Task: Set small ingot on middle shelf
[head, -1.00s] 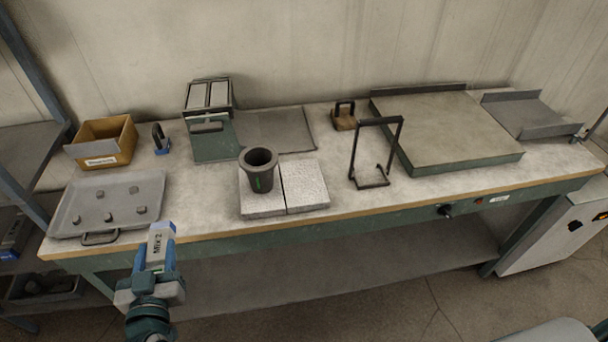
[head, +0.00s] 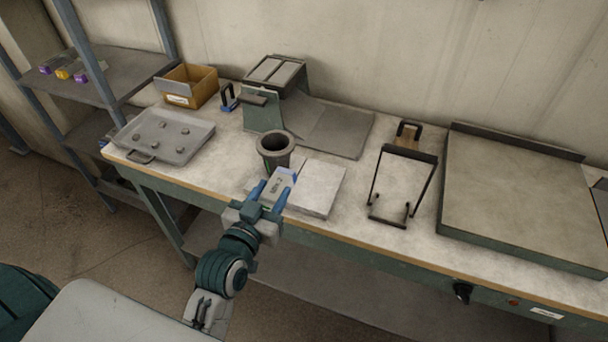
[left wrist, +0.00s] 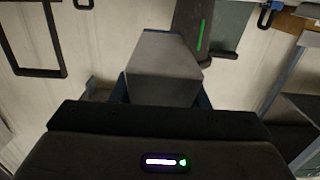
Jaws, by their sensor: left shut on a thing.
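My left gripper (head: 270,195) is shut on a small grey ingot (head: 278,186) with a marked label, held near the front of the workbench, in front of the dark crucible. In the left wrist view the ingot (left wrist: 160,68) fills the middle, between the partly hidden fingers. The shelf rack stands at the far left in the head view. Its upper visible shelf (head: 108,66) carries several bars with purple and yellow ends. A lower shelf (head: 84,138) is below it, partly hidden by its post and the bench. My right gripper does not show.
The floor left of the bench is clear.

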